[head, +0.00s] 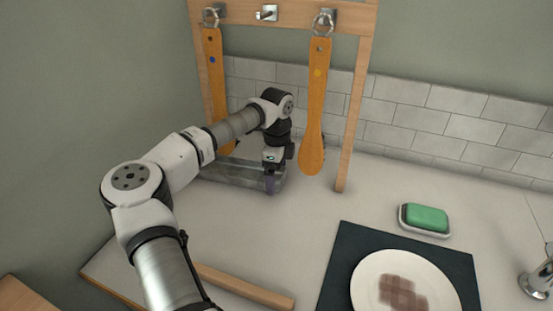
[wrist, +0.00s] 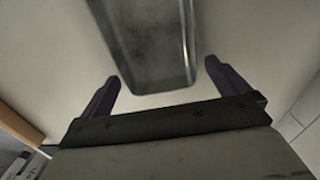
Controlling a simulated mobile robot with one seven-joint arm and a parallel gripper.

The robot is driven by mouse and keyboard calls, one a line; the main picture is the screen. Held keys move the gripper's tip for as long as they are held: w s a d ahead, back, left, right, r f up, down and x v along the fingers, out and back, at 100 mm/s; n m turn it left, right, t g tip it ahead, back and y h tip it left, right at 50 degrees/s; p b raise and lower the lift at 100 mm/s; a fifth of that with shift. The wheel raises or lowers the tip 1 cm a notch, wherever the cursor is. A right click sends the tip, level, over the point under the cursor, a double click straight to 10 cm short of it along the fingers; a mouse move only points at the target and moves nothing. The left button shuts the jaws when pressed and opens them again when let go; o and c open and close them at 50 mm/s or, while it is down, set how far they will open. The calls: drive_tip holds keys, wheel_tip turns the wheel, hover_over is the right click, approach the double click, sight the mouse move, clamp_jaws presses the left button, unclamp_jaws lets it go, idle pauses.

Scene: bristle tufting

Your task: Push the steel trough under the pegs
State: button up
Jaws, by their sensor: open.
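The steel trough (head: 238,181) lies on the counter under the peg rack, toward its left side, partly hidden behind my arm. In the wrist view the trough (wrist: 150,45) runs away from me, its near rounded end between the fingertips. My gripper (head: 271,183) is at the trough's right end, pointing down. The wrist view shows my gripper (wrist: 161,72) open, with a gap on each side of the trough; I cannot tell whether anything touches. The left peg (head: 212,13), middle peg (head: 267,12) and right peg (head: 325,18) sit on the wooden top rail.
An orange paddle (head: 216,85) hangs from the left peg and another paddle (head: 315,105) from the right, close to my gripper. A wooden post (head: 352,120) stands at right.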

drive_tip(key=shift+f, duration=0.35)
drive_tip(key=c, duration=1.3)
drive_tip(key=shift+o, duration=0.2)
drive_tip(key=shift+d, duration=0.1)
